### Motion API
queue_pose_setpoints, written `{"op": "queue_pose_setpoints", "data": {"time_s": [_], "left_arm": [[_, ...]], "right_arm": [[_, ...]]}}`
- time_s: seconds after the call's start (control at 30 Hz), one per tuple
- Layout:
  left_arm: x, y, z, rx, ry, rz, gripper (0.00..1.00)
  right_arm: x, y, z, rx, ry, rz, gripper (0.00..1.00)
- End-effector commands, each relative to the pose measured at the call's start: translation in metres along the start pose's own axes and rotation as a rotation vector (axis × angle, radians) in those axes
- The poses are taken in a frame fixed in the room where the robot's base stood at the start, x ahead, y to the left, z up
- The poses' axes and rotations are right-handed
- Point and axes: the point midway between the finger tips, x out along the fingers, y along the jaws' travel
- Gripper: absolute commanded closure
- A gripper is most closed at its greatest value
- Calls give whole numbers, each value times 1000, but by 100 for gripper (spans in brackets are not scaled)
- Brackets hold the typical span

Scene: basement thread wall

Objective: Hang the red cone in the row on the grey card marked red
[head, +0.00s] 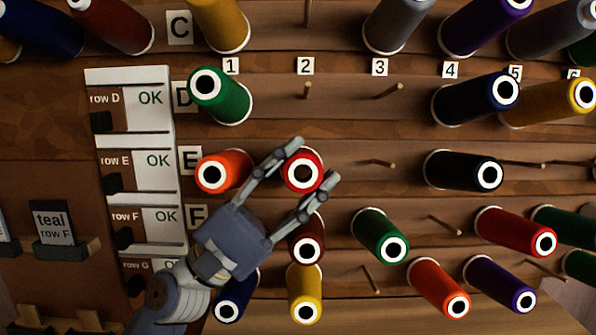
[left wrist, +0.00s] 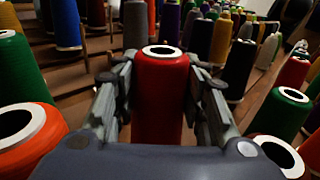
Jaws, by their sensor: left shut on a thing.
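The red cone (head: 302,187) is in row E under number 2, its white-ringed end facing me. My left gripper (head: 312,164) reaches up from below, with one finger on each side of this cone, shut on it. In the left wrist view the red cone (left wrist: 160,105) stands between the two fingers (left wrist: 160,85). The cone's far end is hidden, so I cannot tell how it sits on its peg. No grey card marked red shows; the only readable colour card (head: 52,222) says teal, row F. My right gripper is not in view.
An orange cone (head: 218,172) is close left of the gripper, a dark red cone (head: 306,228) just below. A green cone (head: 225,105) hangs in row D. Bare pegs (head: 388,91) and (head: 378,162) are to the right. Row cards reading OK (head: 150,98) are at left.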

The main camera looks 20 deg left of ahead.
Motion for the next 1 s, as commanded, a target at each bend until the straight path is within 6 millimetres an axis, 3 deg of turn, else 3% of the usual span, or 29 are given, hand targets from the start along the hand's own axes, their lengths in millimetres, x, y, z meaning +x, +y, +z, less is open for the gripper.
{"op": "queue_pose_setpoints", "data": {"time_s": [0.2, 0.57, 1.0], "left_arm": [[1, -2, -1, 2, 1, 1, 88], [0, -2, -1, 2, 1, 1, 88], [-4, -5, -1, 1, 1, -1, 88]], "right_arm": [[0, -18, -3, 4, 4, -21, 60], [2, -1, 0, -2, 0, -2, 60], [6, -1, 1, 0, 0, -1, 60]]}}
